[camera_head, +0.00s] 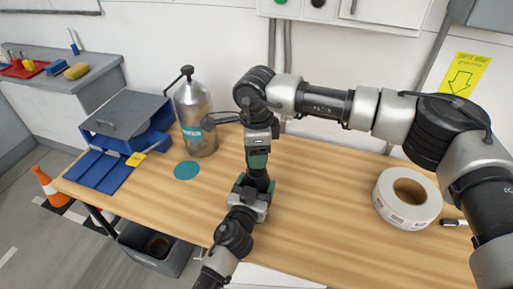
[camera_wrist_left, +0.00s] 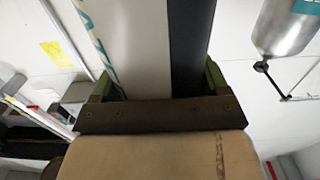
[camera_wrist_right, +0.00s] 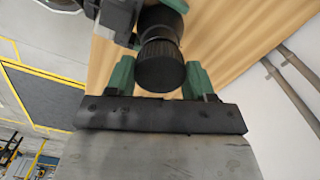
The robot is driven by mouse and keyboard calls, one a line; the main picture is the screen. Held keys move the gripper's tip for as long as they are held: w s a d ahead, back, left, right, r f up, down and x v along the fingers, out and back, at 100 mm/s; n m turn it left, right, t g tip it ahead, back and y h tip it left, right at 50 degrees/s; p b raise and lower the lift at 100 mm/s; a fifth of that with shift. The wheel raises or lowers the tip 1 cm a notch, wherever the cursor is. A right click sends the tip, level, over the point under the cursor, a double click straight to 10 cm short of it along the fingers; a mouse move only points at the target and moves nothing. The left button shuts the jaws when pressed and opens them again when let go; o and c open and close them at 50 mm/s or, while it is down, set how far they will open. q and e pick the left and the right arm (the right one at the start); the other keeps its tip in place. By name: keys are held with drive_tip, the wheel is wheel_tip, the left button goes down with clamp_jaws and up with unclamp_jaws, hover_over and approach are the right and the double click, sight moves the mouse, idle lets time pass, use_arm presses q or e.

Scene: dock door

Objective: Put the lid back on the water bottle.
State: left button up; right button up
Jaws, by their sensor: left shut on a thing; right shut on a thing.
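My left gripper (camera_head: 253,192) is shut on the water bottle. In the left wrist view the bottle (camera_wrist_left: 140,45) is a part white, part dark body with teal marks between the green fingers. In the head view only a dark piece of it (camera_head: 258,179) shows between the two grippers. My right gripper (camera_head: 258,160) points down just above, shut on the lid. In the right wrist view the black ridged lid (camera_wrist_right: 160,66) sits between the green fingers, in line with a dark cylinder behind it. Whether the lid touches or is seated on the bottle cannot be told.
A metal canister (camera_head: 195,118) with a black handle stands left on the wooden table (camera_head: 330,220). A teal disc (camera_head: 187,170) lies before it. Blue trays (camera_head: 98,171) are at far left. A white tape roll (camera_head: 407,197) and a marker (camera_head: 453,222) lie right.

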sight(261, 182)
drive_tip(key=shift+f, duration=0.25)
idle(0.3)
drive_tip(key=shift+f, duration=0.8)
drive_tip(key=shift+f, duration=0.55)
